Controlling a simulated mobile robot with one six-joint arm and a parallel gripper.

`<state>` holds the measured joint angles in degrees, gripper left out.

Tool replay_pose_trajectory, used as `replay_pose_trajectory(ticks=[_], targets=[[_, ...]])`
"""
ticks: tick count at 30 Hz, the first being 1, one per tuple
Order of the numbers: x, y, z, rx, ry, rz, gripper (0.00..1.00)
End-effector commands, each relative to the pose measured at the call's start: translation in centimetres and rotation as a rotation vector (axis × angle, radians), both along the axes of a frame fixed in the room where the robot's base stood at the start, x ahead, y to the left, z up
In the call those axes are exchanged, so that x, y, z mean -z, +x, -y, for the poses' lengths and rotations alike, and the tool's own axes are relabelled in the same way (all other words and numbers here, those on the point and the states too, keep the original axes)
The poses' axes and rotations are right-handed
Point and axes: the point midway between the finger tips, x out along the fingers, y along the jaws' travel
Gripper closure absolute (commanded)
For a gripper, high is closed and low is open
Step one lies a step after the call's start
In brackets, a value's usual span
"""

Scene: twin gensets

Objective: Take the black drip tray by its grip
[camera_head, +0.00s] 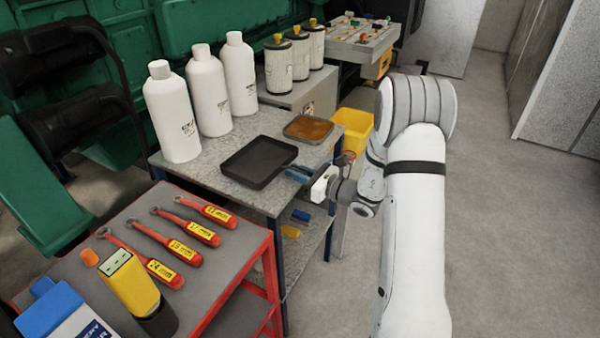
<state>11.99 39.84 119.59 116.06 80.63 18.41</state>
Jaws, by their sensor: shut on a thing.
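The black drip tray (259,161) is a shallow dark rectangular pan on the grey speckled table (200,167). Its grip points right, toward the table's right edge. My gripper (306,174) is at that right edge, reaching in from the right, shut on the grip of the drip tray. The jaws and most of the grip are small and partly hidden by the gripper body. The tray looks level; I cannot tell whether it touches the table top.
Three white bottles (199,95) stand behind the tray. A shallow pan with brown contents (309,129) lies close behind the tray's right side. A yellow bin (353,128) stands beyond the table. A red cart (262,250) with red-handled wrenches (187,227) is in front. The floor at right is clear.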

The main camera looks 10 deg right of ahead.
Motion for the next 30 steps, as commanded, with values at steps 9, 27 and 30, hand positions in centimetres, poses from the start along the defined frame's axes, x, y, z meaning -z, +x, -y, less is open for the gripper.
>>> replay_pose_trajectory(ticks=[9,27,30], targets=[[-1.2,-0.1,0.1,0.0,0.0,0.001,1.0],[-1.1,-4.3,5.4,0.004,-0.001,0.002,1.0],[-1.1,-5.1,6.3,0.004,0.0,0.001,1.0]])
